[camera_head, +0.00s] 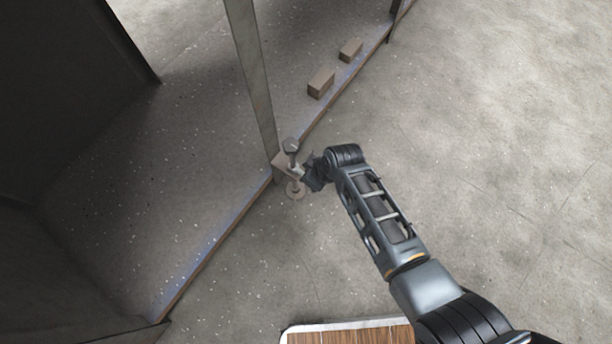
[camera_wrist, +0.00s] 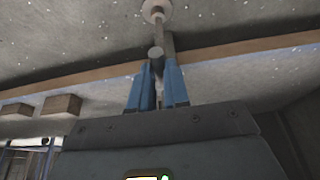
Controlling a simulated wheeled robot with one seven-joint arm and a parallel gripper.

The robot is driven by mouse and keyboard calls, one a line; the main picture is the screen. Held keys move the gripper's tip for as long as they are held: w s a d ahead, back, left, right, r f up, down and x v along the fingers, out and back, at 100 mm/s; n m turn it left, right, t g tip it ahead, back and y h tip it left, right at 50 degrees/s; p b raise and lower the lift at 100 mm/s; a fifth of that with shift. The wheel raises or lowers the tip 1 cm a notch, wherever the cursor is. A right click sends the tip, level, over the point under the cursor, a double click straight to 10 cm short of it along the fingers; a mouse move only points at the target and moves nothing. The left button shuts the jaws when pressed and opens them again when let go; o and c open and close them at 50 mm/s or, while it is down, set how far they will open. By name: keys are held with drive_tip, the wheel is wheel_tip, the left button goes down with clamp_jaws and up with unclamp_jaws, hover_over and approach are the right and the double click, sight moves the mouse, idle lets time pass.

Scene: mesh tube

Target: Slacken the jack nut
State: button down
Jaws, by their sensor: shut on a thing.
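The jack is a grey upright screw with a round top (camera_head: 291,146) and a flat round disc (camera_head: 296,189) below it. It stands at the foot of the metal post, by the platform edge. My gripper (camera_head: 307,174) reaches it from the right at mid height. In the wrist view my gripper's two blue fingers (camera_wrist: 157,88) are closed on a grey part of the jack nut (camera_wrist: 156,54). The screw and a pale disc (camera_wrist: 155,10) show beyond the fingertips. The gripped part is mostly hidden between the fingers, and the nut is small in the head view.
A metal post (camera_head: 252,80) rises just left of the jack. The speckled platform (camera_head: 140,200) has a wooden edge. Two brown blocks, one nearer (camera_head: 321,83) and one farther (camera_head: 350,50), lie along it. The concrete floor (camera_head: 500,150) at right is clear.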

drive_tip(key=shift+w+d+f+n+g+y+b, duration=0.15)
drive_tip(key=shift+w+d+n+g+b, duration=0.35)
drive_tip(key=shift+n, duration=0.8)
drive_tip(key=shift+w+d+r+n+g+y+b, duration=0.15)
drive_tip(key=shift+w+n+g+b, duration=0.4)
drive_tip(key=shift+n, duration=0.75)
drive_tip(key=shift+w, duration=0.15)
drive_tip(key=c, duration=1.1)
unclamp_jaws()
drive_tip(key=p+v, duration=0.4)
drive_tip(key=v, duration=0.3)
drive_tip(key=shift+d+r, duration=0.2)
drive_tip(key=shift+r, duration=0.1)
